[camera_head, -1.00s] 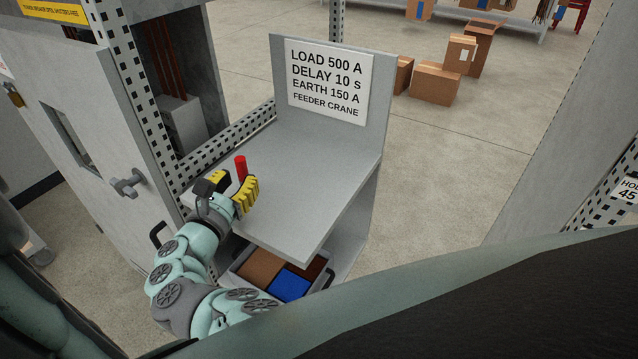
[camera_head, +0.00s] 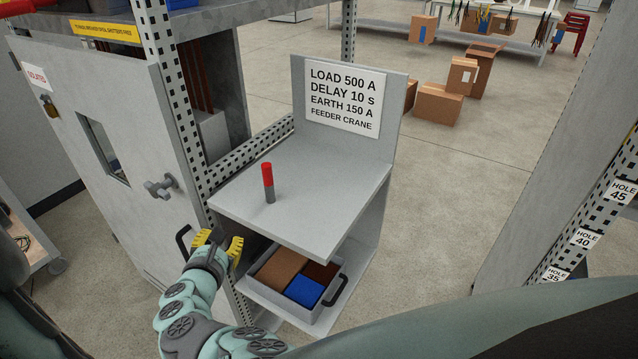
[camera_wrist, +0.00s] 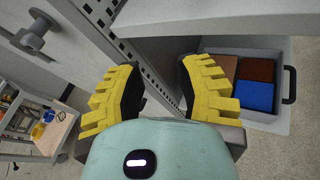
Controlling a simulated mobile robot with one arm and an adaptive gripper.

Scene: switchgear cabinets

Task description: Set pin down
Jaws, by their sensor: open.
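The pin (camera_head: 268,182) has a red upper part and a grey lower part. It stands upright on the grey shelf top (camera_head: 320,205) in the head view, near its left side. My gripper (camera_head: 219,240) is open and empty, in front of the shelf's left front corner and apart from the pin. In the wrist view my gripper (camera_wrist: 160,85) shows its two yellow ribbed fingers spread wide with nothing between them. The pin is not visible in the wrist view.
A tray (camera_head: 325,314) with brown and blue compartments sits on the lower shelf. A cabinet door (camera_head: 125,165) with a handle and padlock stands at left, beside a perforated post (camera_head: 172,100). A sign panel (camera_head: 345,98) rises behind the shelf top. Open floor lies right.

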